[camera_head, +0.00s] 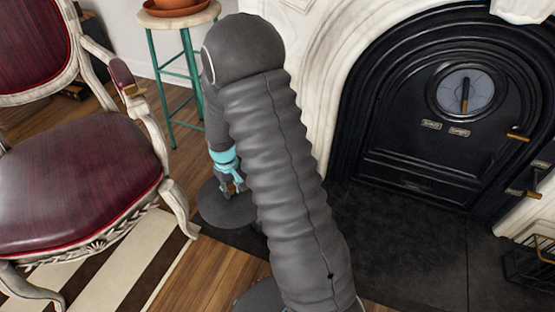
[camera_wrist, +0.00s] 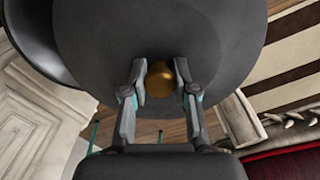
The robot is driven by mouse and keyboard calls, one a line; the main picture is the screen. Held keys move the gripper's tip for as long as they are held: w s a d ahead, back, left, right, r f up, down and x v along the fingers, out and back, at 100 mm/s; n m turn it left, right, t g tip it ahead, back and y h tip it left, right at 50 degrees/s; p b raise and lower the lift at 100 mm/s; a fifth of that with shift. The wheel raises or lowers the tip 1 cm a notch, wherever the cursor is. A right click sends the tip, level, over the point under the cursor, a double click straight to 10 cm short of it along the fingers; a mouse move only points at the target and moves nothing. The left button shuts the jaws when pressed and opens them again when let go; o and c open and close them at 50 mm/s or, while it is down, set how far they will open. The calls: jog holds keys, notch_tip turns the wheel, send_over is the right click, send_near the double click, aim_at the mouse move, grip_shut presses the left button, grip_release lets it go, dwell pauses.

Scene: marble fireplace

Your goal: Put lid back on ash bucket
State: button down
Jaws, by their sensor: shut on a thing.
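The lid (camera_wrist: 205,45) is a dark grey disc with a brass knob (camera_wrist: 160,80). My gripper (camera_wrist: 160,85) is shut on the knob in the wrist view, one finger on each side. In the head view the lid (camera_head: 215,208) hangs flat under my gripper (camera_head: 233,187), left of the hearth and partly behind my arm. A dark curved rim (camera_wrist: 28,30) shows past the lid at the upper left of the wrist view. It may be the ash bucket, mostly hidden by the lid. I cannot tell its distance from the lid.
A red-upholstered armchair (camera_head: 75,180) stands on a striped rug (camera_head: 140,262) at left. A teal-legged stool (camera_head: 187,75) with a pot stands behind. The black fireplace door (camera_head: 420,150) and dark hearth (camera_head: 400,245) are at right, with a wire basket (camera_head: 530,262) at the edge.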

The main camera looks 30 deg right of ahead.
jog(key=d+n, duration=0.2)
jog(key=w+d+n, duration=0.1)
jog(key=d+n, duration=0.1)
jog(key=n, duration=0.1)
jog(key=w+d+n, duration=0.1)
jog(key=d+n, duration=0.1)
jog(key=n, duration=0.1)
jog(key=shift+w+d+b, duration=0.15)
jog(key=shift+d+b, duration=0.15)
jog(key=shift+d, duration=0.05)
jog(key=w+d+n, duration=0.1)
jog(key=d+n, duration=0.8)
jog(key=n, duration=0.2)
notch_tip(320, 180, down, 6)
jog(key=b, duration=0.4)
jog(key=shift+a+f+b, duration=0.15)
jog(key=shift+b, duration=0.15)
jog(key=shift+w+f, duration=0.15)
dwell(1.3)
dwell(0.3)
jog(key=shift+c, duration=1.7)
grip_release()
